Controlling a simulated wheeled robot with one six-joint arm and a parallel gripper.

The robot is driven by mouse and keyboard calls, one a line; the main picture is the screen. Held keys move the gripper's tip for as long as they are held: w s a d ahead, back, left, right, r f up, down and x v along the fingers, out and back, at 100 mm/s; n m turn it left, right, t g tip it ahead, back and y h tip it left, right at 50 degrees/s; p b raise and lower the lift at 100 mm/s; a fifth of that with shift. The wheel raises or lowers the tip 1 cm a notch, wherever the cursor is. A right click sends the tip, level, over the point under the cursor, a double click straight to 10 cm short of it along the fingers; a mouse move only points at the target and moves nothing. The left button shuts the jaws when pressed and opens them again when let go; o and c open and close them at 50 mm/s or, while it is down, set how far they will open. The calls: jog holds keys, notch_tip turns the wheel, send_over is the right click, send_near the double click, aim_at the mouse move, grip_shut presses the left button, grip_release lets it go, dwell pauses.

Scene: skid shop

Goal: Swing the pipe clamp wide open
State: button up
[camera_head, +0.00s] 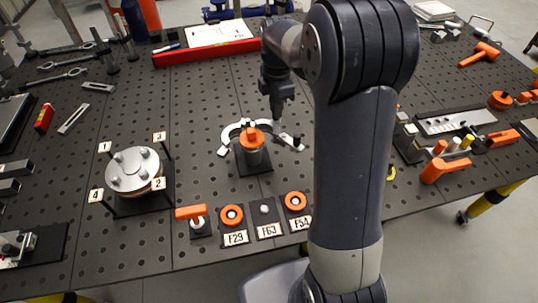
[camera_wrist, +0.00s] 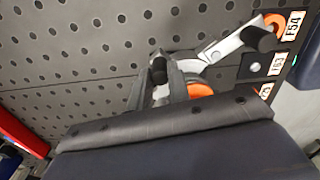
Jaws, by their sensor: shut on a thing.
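The pipe clamp (camera_head: 229,132) is a silver, curved two-part clamp with dark end pieces. It lies around an orange-topped post (camera_head: 252,138) on a dark base plate, with its parts spread to the left and right. In the wrist view a silver arm of the clamp (camera_wrist: 226,46) reaches to a black knob at upper right. My gripper (camera_head: 277,119) comes down from above just behind the post and is shut on part of the clamp.
A flange with studs (camera_head: 133,170) and numbered tags stands at left. Orange rings on labelled plates (camera_head: 232,215) lie in front of the clamp. A red bar (camera_head: 205,53) lies behind. Perforated tabletop is free between the flange and the clamp.

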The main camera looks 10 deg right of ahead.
jog(key=shift+w+r, duration=0.1)
jog(key=shift+w, duration=0.05)
jog(key=shift+w+p, duration=0.5)
jog(key=shift+w, duration=0.15)
jog(key=shift+w+a+p, duration=0.2)
jog(key=shift+w+p, duration=0.3)
jog(key=shift+w, duration=0.25)
jog(key=shift+w+a, duration=0.1)
jog(key=shift+w, duration=0.05)
jog(key=o, duration=1.1)
jog(key=shift+c, duration=0.2)
